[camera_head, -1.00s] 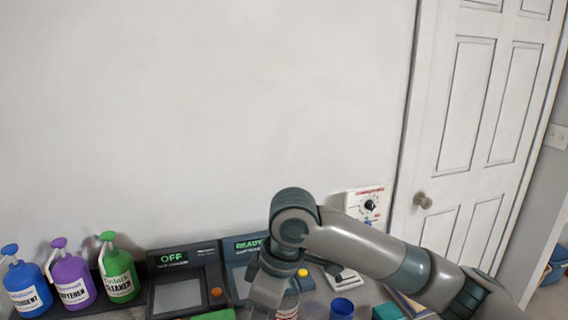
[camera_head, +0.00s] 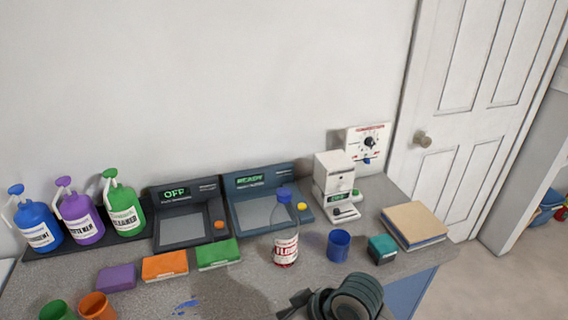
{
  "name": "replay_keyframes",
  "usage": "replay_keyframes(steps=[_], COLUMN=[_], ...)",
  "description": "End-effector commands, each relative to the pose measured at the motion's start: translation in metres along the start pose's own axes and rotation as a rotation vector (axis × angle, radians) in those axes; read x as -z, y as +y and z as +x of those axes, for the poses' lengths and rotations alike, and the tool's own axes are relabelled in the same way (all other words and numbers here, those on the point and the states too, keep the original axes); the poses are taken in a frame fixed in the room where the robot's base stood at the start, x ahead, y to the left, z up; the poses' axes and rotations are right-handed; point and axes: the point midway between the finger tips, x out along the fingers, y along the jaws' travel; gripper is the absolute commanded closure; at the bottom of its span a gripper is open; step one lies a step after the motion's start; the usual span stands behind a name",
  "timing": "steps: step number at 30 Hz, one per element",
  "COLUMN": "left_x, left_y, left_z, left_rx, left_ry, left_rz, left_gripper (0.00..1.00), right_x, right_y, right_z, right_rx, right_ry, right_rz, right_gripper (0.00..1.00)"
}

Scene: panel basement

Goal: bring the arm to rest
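A dark, ribbed part of my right arm (camera_head: 350,298) shows at the bottom edge, in front of the counter (camera_head: 235,290). My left arm and gripper are not in view either. A clear bottle (camera_head: 285,240) with a blue cap and red label stands upright on the counter, apart from the arm in the picture.
Blue (camera_head: 38,226), purple (camera_head: 80,217) and green (camera_head: 124,208) pump bottles stand at left. Two panels read OFF (camera_head: 182,220) and READY (camera_head: 250,210). A blue cup (camera_head: 338,245), teal box (camera_head: 381,249) and book (camera_head: 413,226) are at right. A white door (camera_head: 465,120) stands behind.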

Motion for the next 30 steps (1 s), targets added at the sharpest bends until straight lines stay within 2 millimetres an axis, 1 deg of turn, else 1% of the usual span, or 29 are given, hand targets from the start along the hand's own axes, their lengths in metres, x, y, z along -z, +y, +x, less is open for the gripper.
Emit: replay_keyframes(steps=[1, 5, 6, 8, 9, 11, 12, 14, 15, 18, 21, 24, 30], left_x=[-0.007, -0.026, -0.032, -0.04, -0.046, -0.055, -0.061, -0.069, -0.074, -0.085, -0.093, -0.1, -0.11], left_y=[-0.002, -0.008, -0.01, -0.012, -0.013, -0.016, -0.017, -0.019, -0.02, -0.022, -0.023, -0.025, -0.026], left_z=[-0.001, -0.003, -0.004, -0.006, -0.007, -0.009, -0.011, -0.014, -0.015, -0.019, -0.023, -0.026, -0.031], left_rx=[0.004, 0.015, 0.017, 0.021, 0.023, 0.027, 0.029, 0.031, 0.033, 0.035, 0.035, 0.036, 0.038], left_ry=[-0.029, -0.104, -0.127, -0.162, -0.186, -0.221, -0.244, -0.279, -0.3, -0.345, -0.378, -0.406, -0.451], left_rz=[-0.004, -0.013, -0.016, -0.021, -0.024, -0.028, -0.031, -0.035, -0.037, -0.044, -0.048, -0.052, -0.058], left_gripper=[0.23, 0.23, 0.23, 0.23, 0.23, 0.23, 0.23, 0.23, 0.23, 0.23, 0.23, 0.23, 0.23], right_x=[-0.018, -0.058, -0.072, -0.094, -0.109, -0.133, -0.149, -0.174, -0.19, -0.222, -0.248, -0.269, -0.305], right_y=[0.003, 0.016, 0.021, 0.026, 0.03, 0.035, 0.038, 0.042, 0.044, 0.048, 0.05, 0.051, 0.051], right_z=[0.002, 0.003, 0.002, 0.0, -0.002, -0.006, -0.009, -0.015, -0.019, -0.03, -0.04, -0.05, -0.068], right_rx=[-0.018, -0.086, -0.109, -0.146, -0.171, -0.212, -0.24, -0.282, -0.31, -0.37, -0.416, -0.455, -0.522], right_ry=[0.002, 0.005, 0.002, -0.005, -0.013, -0.026, -0.037, -0.055, -0.069, -0.1, -0.128, -0.153, -0.202], right_rz=[0.042, 0.135, 0.163, 0.205, 0.233, 0.271, 0.296, 0.332, 0.354, 0.393, 0.42, 0.441, 0.473], right_gripper=[0.52, 0.52, 0.52, 0.52, 0.52, 0.52, 0.52, 0.52, 0.52, 0.52, 0.52, 0.52, 0.52])
